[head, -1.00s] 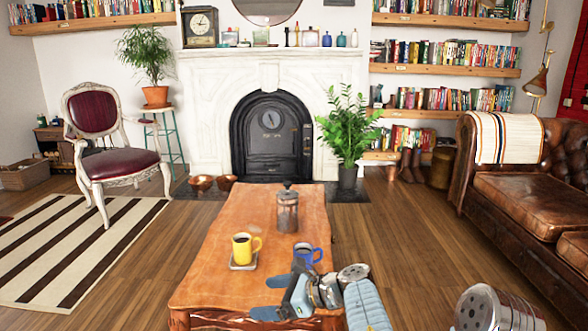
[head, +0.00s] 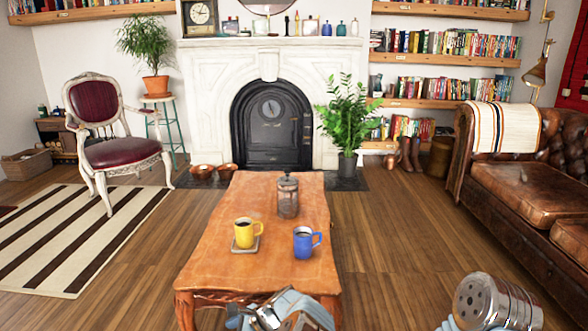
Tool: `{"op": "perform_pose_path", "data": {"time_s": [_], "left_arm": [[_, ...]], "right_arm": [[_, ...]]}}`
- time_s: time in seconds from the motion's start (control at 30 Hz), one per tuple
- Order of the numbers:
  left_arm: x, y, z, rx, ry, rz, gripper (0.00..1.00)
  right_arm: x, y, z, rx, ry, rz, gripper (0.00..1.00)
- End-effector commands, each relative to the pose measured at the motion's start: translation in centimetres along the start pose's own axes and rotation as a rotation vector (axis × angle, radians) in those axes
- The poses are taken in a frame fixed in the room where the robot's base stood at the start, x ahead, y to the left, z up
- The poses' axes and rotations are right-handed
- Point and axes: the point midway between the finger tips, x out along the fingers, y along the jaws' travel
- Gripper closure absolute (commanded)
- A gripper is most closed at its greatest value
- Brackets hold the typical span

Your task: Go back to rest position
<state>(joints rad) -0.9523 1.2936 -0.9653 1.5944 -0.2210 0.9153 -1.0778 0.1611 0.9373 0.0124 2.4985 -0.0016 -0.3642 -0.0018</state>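A yellow mug (head: 242,234) with dark liquid stands upright on a square coaster (head: 234,248) on the wooden coffee table (head: 210,270). A blue mug (head: 303,244) with dark liquid stands upright to its right, on the bare wood. A French press (head: 288,200) stands behind them. My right gripper (head: 240,320) shows only in part at the bottom edge, at the near end of the table, clear of both mugs. Its fingertips are mostly cut off, so its opening cannot be told. My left gripper is out of view.
A brown leather sofa (head: 520,190) stands at the right and a red-seated chair (head: 122,150) at the left on a striped rug (head: 75,235). A potted plant (head: 347,165) stands by the fireplace (head: 270,125). Wooden floor is free on both sides of the table.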

Motion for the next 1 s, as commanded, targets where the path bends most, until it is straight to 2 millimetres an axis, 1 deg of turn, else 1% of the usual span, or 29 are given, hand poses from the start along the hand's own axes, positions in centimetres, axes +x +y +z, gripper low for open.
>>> {"op": "perform_pose_path", "data": {"time_s": [0.03, 0.07, 0.1, 0.17, 0.2, 0.23, 0.27, 0.3, 0.37, 0.4, 0.43, 0.5, 0.6, 0.63, 1.0], "left_arm": [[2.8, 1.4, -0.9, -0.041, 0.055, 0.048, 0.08], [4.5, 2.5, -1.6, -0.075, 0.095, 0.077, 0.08], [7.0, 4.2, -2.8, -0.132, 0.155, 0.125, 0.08], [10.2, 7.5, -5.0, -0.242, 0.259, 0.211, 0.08], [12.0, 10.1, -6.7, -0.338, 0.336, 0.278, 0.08], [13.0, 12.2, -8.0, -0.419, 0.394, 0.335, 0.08], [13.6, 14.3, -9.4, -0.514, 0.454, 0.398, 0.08], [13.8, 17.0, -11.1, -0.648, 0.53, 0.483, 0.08], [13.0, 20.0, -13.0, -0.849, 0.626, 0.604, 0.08], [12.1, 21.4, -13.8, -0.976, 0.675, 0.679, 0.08], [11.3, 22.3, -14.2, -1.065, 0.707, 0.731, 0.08], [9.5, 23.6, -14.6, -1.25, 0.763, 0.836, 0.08], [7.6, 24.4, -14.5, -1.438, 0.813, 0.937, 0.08], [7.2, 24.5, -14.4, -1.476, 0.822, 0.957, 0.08], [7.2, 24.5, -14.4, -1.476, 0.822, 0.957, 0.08]], "right_arm": [[0.0, 0.0, 0.0, 0.0, 0.0, 0.0, 0.52], [0.0, 0.0, 0.0, 0.0, 0.0, 0.0, 0.52], [-0.1, 0.0, 0.0, 0.0, 0.0, 0.0, 0.52], [-0.1, -0.1, 0.0, 0.0, -0.001, 0.0, 0.52], [-0.1, -0.1, 0.0, 0.0, -0.001, -0.001, 0.52], [-0.1, -0.1, 0.0, -0.001, -0.001, -0.001, 0.52], [-0.2, -0.1, 0.0, -0.001, -0.001, -0.001, 0.52], [-0.2, -0.1, 0.0, -0.001, -0.001, -0.001, 0.52], [-0.3, -0.2, 0.0, -0.001, -0.001, -0.001, 0.52], [-0.3, -0.2, 0.1, -0.001, -0.002, -0.001, 0.52], [-0.3, -0.2, 0.1, -0.001, -0.002, -0.002, 0.52], [-0.3, -0.2, 0.1, -0.001, -0.002, -0.002, 0.52], [-0.3, -0.3, 0.1, -0.002, -0.002, -0.002, 0.52], [-0.3, -0.3, 0.1, -0.002, -0.002, -0.002, 0.52], [-0.3, -0.3, 0.1, -0.002, -0.002, -0.002, 0.52]]}}
